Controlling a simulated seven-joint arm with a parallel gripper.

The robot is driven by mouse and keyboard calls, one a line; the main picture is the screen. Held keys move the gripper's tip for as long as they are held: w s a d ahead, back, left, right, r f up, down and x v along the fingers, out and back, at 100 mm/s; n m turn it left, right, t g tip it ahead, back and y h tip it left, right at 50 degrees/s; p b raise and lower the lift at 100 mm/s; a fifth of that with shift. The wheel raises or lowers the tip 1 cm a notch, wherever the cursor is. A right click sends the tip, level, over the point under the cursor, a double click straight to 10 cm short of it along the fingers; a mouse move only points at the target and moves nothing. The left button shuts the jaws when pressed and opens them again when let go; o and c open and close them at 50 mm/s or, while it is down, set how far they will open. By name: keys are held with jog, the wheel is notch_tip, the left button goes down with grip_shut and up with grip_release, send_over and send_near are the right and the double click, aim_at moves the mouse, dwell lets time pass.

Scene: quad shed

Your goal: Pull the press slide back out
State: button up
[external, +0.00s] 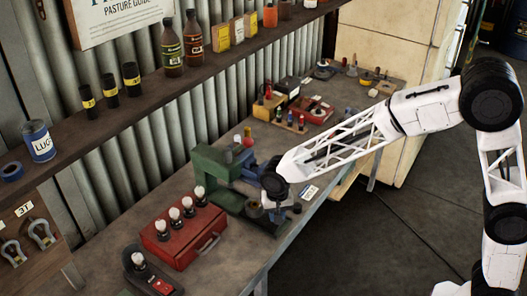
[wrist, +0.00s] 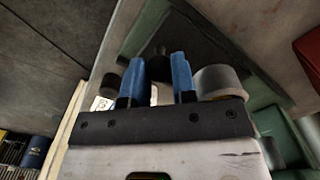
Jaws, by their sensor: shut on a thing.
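The green press (external: 213,166) stands on the workbench beside the red case, and its green frame (wrist: 268,112) shows around my gripper in the wrist view. My gripper's blue fingers (wrist: 158,80) are shut on a dark knob (wrist: 159,58), which appears to belong to the press slide. The knob is partly hidden behind the fingers. A grey cylinder (wrist: 217,80) sits just right of the fingers. In the external view, my gripper (external: 272,208) is low at the press's front, and my wrist hides much of the slide. How far out the slide is, I cannot tell.
A red case (external: 184,236) with several white-topped knobs stands in front of the press. Red and yellow boxes with small tools stand farther along the bench (external: 228,240). A shelf (external: 195,78) with bottles runs along the wall. The floor (external: 400,225) right of the bench is clear.

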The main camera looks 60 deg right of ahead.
grip_shut()
jog(key=shift+s, duration=1.05)
jog(key=o, duration=0.9)
grip_release()
jog(key=shift+s, duration=0.1)
jog(key=shift+r, duration=0.1)
jog(key=shift+r, duration=3.8)
